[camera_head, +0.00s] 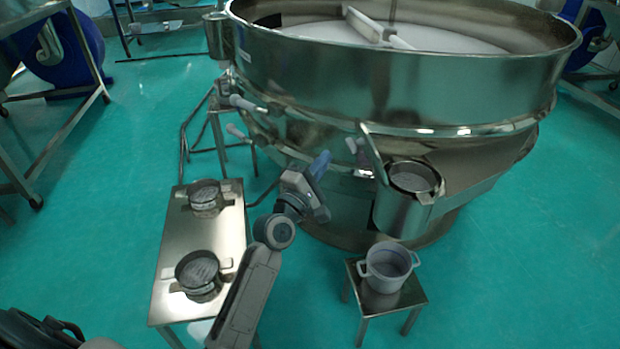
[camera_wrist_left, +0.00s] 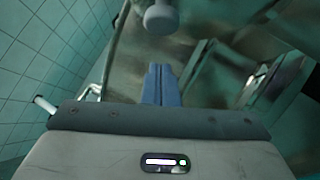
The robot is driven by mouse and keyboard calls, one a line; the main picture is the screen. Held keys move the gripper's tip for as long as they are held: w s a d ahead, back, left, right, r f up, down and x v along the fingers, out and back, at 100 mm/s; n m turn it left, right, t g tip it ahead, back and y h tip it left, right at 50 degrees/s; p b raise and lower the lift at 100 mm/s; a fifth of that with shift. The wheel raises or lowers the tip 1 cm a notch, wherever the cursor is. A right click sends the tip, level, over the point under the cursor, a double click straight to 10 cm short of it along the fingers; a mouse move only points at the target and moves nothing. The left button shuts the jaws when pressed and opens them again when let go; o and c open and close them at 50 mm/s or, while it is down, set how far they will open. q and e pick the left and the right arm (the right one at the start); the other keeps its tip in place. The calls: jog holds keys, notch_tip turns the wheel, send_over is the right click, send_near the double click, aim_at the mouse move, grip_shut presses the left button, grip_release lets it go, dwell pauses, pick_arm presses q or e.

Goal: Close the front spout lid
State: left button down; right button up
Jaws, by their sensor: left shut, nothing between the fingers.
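The front spout (camera_head: 400,211) is a steel cylinder on the right front of the big sieve drum, and its round mouth faces up. Its lid (camera_head: 373,152) stands tilted up at the left rim of the mouth, so the spout is open. My left gripper (camera_head: 321,162) has its blue fingers pressed together and empty, to the left of the lid and apart from it. In the left wrist view the shut fingers (camera_wrist_left: 161,84) point at the machine, with a pale round knob (camera_wrist_left: 161,20) just beyond them. My right gripper is not in view.
A white pot (camera_head: 388,268) stands on a small steel stool (camera_head: 405,300) below the spout. A steel table (camera_head: 180,240) with two round sieve pans is at the left. Pale-handled clamps (camera_head: 240,103) stick out from the drum's left side. Green floor is free at the right.

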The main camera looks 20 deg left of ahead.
pick_arm(q)
jog(key=d, duration=0.1)
jog(key=w+d+r, duration=0.1)
jog(key=d, duration=0.1)
jog(key=shift+w+r, duration=0.2)
jog(key=shift+w, duration=0.1)
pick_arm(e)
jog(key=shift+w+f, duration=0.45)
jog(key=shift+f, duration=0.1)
